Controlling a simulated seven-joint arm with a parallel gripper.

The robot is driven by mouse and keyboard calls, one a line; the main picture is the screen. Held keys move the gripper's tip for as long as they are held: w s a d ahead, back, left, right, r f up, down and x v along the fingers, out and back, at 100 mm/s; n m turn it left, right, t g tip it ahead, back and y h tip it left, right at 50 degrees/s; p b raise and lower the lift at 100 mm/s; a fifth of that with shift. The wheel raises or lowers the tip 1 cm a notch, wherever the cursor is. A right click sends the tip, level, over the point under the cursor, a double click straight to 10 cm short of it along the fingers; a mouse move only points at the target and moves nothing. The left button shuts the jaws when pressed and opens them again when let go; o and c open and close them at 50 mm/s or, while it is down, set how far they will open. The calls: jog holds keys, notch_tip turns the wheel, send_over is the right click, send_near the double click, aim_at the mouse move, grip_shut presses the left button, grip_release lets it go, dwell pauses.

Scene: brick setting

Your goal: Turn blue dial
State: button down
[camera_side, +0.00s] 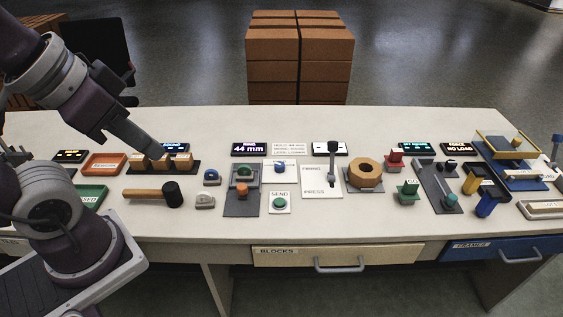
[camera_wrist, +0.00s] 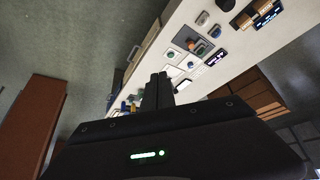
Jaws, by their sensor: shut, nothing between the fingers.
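The blue dial (camera_side: 281,166) sits on a small white plate on the bench, below the "44 mm" display in the side view. In the wrist view, a small blue knob that appears to be the dial (camera_wrist: 190,65) shows on a white plate right of the fingers. My gripper (camera_side: 162,156) is above the rack of tan blocks at the left of the bench, well apart from the dial. In the wrist view its fingers (camera_wrist: 158,80) are together with nothing held. Its fingertips are small and hard to make out in the side view.
Open bench lies along the front edge.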

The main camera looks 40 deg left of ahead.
aim_at(280, 164)
dwell(0.3)
